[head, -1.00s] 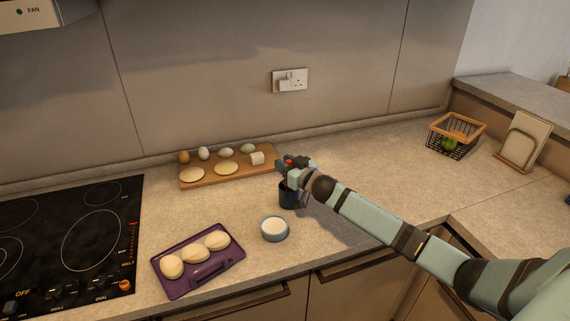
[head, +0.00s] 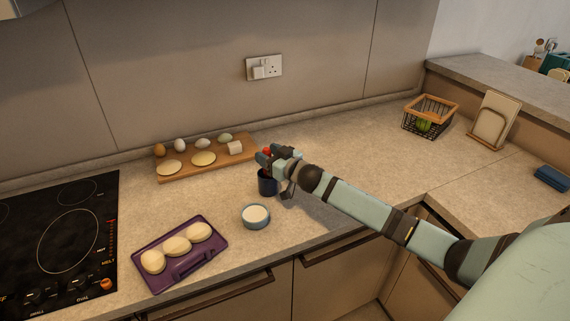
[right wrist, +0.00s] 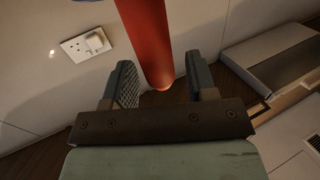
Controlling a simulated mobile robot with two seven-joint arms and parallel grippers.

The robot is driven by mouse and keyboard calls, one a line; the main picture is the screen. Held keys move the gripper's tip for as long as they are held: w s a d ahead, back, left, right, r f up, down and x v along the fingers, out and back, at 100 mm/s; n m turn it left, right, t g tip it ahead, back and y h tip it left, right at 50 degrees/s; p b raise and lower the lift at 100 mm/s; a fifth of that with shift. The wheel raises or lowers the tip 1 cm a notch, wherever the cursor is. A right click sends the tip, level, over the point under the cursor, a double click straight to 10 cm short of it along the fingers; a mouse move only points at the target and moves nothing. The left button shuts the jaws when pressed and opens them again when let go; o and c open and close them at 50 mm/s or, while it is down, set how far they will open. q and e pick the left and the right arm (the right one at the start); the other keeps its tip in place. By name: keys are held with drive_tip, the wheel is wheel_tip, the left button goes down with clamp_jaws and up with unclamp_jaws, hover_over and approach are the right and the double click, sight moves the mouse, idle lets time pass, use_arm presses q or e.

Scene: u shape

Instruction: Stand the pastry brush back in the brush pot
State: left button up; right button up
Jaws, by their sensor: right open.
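The dark blue brush pot (head: 268,184) stands upright on the counter, between the wooden board and the small white-filled bowl. My right gripper (head: 270,156) is just above the pot's rim and partly covers it. A red handle, taken to be the pastry brush (head: 267,151), shows as a small red patch at the gripper. In the right wrist view the red handle (right wrist: 150,40) passes between the two spread fingers (right wrist: 163,88), with a gap on both sides. The bristles are hidden, and I cannot tell how deep the brush sits in the pot. My left gripper is out of view.
A bowl of white contents (head: 255,215) stands close in front of the pot. A purple tray (head: 182,272) holds pale dough pieces. A wooden board (head: 180,176) with eggs lies behind. The hob (head: 60,240) is left, a wire basket (head: 430,117) right. Counter right of the pot is clear.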

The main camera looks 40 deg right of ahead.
drive_tip(key=s+d, duration=0.1)
drive_tip(key=s, duration=0.8)
drive_tip(key=shift+s+d+b, duration=0.15)
drive_tip(key=shift+d+b, duration=0.1)
drive_tip(key=shift+b, duration=0.1)
